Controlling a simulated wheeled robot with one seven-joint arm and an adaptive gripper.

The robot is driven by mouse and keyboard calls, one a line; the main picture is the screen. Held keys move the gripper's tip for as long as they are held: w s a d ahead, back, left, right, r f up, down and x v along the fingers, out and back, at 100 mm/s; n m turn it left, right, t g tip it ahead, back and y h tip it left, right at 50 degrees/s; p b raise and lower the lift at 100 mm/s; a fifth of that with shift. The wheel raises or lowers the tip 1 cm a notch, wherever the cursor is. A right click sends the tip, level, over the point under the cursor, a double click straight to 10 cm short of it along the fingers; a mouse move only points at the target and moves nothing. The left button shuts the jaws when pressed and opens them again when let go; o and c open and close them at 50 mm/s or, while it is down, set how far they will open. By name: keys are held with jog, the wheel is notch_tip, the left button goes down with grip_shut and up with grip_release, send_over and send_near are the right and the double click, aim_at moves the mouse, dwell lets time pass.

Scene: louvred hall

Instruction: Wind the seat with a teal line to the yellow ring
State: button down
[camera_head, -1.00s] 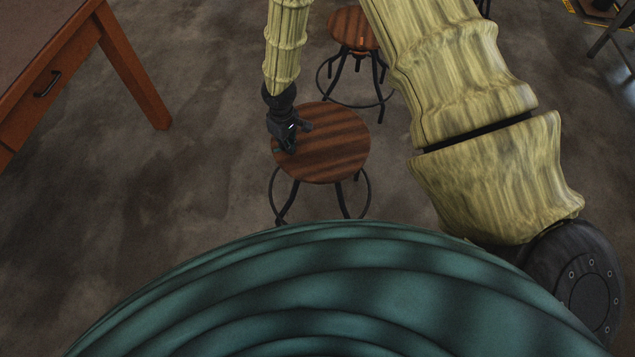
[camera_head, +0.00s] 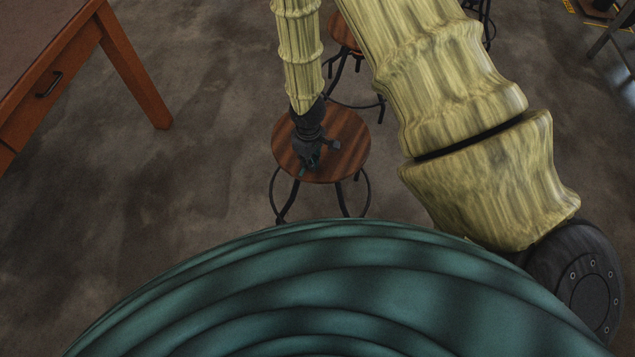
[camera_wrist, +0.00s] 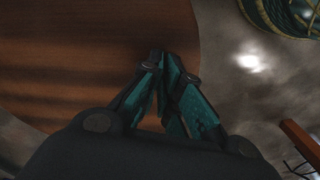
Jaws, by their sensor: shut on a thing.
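The stool's round brown wooden seat (camera_head: 350,147) stands in the middle of the head view on dark metal legs. In the wrist view the seat (camera_wrist: 85,60) fills the left side, its curved rim passing by my fingertips. My gripper (camera_head: 308,166) points down at the seat's near part. In the wrist view my gripper (camera_wrist: 166,62) has its teal-toned fingers close together, overlapping the rim. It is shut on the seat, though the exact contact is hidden. I cannot make out a teal line or a yellow ring; the stool's screw is hidden under the seat.
A second stool (camera_head: 344,36) stands just behind, partly covered by my arm. A brown table with a drawer (camera_head: 50,84) is at the left, its leg (camera_head: 140,85) nearest the stool. Bare floor (camera_head: 205,150) lies between table and stool.

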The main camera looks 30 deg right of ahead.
jog(key=shift+s+d+f, duration=0.15)
jog(key=shift+s+d, duration=0.15)
jog(key=shift+s, duration=0.25)
jog(key=shift+s+d+f, duration=0.15)
jog(key=shift+s+d, duration=0.15)
jog(key=shift+s, duration=0.25)
jog(key=r+p, duration=0.4)
jog(key=r, duration=0.1)
jog(key=shift+w+p, duration=0.35)
jog(key=shift+w, duration=0.05)
jog(key=shift+r+p, duration=1.25)
jog(key=shift+r, duration=0.4)
jog(key=shift+w, duration=0.1)
